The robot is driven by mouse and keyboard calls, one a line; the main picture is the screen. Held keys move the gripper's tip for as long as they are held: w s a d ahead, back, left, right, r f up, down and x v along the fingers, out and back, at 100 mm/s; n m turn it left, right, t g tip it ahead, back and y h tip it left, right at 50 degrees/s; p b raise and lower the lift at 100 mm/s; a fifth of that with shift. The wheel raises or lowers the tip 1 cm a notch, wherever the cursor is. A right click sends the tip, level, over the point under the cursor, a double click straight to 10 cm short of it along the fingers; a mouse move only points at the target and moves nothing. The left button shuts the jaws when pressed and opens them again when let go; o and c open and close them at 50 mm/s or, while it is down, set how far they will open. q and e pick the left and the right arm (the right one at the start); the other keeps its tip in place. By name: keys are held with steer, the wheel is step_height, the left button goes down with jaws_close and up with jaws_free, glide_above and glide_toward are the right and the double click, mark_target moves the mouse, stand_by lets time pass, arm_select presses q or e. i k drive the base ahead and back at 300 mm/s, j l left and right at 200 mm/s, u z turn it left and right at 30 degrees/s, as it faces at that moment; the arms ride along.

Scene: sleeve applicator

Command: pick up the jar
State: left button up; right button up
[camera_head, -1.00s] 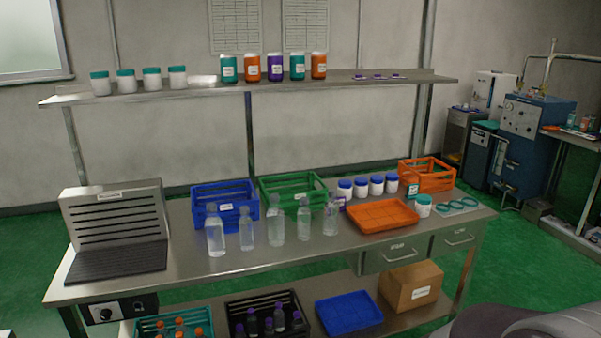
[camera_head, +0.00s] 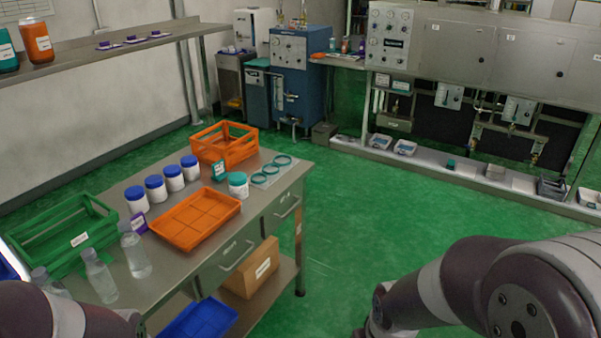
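A white jar with a teal lid (camera_head: 238,186) stands upright on the steel bench, right of the orange tray (camera_head: 196,219). Several white jars with blue lids (camera_head: 155,189) stand in a row behind that tray. I cannot tell from the frames which jar the task means. My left arm shows at the bottom left and my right arm at the bottom right, both apart from the jars. Neither gripper is in view.
An orange crate (camera_head: 224,143) and green crate (camera_head: 66,235) stand on the bench. Clear bottles (camera_head: 135,256) stand near its front. Teal rings (camera_head: 272,169) lie beside the teal-lidded jar. A cardboard box (camera_head: 252,271) sits on the lower shelf. Green floor right of the bench is open.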

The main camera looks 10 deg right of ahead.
mark_target(238, 182)
steer(key=i+l+z, duration=0.3)
steer(key=i, duration=0.25)
steer(key=i+l+z, duration=0.1)
steer(key=i+z, duration=0.2)
steer(key=i, duration=0.3)
steer(key=i+l+u, duration=0.15)
steer(key=u, duration=0.3)
steer(key=i+l+u, duration=0.3)
steer(key=u, duration=0.15)
steer(key=i+l+u, duration=0.25)
steer(key=u, duration=0.2)
steer(key=i+l+u, duration=0.1)
steer(key=l+u, duration=0.3)
steer(key=i+l+u, duration=0.1)
steer(key=l+u, duration=0.35)
steer(key=i+l+u, duration=0.1)
steer(key=l+u, duration=0.2)
steer(key=u, duration=0.15)
steer(key=l+u, duration=0.3)
steer(key=u, duration=0.2)
steer(key=l+u, duration=0.65)
steer(key=u, duration=0.25)
steer(key=k+l+u, duration=0.1)
steer(key=l+u, duration=0.2)
steer(key=u, duration=0.2)
